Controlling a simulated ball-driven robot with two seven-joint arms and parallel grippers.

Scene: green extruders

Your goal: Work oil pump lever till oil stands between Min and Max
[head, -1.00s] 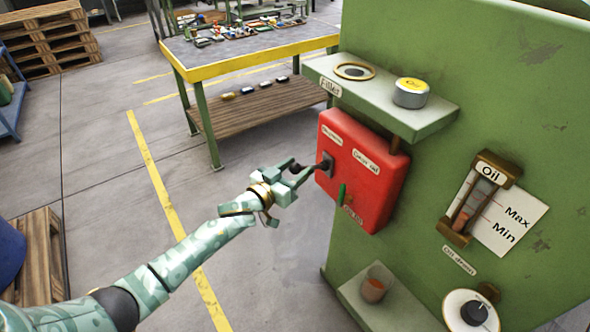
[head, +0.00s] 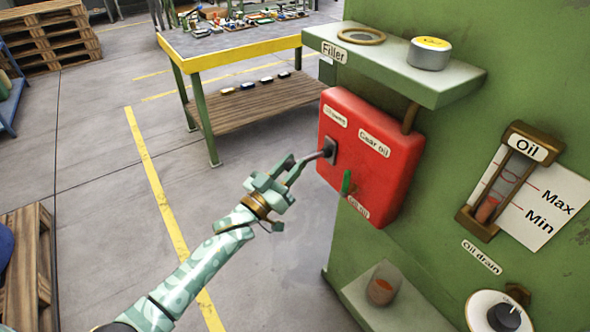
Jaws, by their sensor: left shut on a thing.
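The red oil pump box (head: 385,165) is fixed to the green machine. My left gripper (head: 290,178) is shut on the outer end of the lever, hiding that end. The oil gauge (head: 508,180) is a tilted, brass-capped glass beside a white card marked Max and Min (head: 545,205). Reddish oil (head: 487,208) shows in the gauge's lower part, with its top near or below the Min line; the exact level is hard to read. My right gripper is out of view.
A shelf labelled Filler (head: 430,90) juts out above the box, with a filler ring (head: 361,36) and a yellow-topped tin (head: 429,54). Open floor lies left of the box.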

